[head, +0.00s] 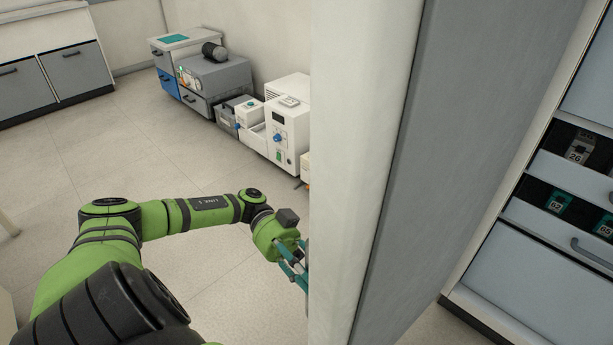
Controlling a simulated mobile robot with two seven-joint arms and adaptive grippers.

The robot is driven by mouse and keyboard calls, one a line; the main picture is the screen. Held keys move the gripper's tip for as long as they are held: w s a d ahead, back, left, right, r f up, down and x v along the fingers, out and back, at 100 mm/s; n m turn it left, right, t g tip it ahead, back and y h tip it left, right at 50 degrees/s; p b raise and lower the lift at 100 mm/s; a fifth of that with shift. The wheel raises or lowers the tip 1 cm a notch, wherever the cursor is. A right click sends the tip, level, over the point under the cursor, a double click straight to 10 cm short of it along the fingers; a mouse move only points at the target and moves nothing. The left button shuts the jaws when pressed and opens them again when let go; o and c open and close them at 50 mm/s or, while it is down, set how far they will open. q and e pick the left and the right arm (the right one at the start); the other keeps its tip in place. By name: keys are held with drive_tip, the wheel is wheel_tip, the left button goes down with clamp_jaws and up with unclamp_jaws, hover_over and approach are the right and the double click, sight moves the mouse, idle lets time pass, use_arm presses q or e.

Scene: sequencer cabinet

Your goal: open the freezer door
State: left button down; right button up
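The freezer door (362,180) stands open, swung out towards me. Its pale edge runs from top to bottom through the middle of the head view, and its grey inner face (455,150) is turned to the right. The freezer's inside shows at the right, with light drawers (553,245) and numbered dark items on shelves. My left gripper (300,272) is at the outer side of the door, low in the view. Its fingers are partly hidden behind the door edge, so I cannot tell whether they hold a handle. My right gripper is not in view.
Grey and white lab machines (287,120) stand along the back wall. A grey-fronted cabinet (50,75) is at the far left. The tiled floor (120,160) between them and my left arm is clear.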

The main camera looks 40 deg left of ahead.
use_arm(q)
drive_tip(key=shift+s+f, duration=0.1)
drive_tip(key=shift+f, duration=0.05)
drive_tip(key=c, duration=0.9)
unclamp_jaws()
drive_tip(key=w+a, duration=0.1)
drive_tip(key=a, duration=0.6)
drive_tip(key=shift+w+a, duration=0.2)
drive_tip(key=shift+a, duration=0.05)
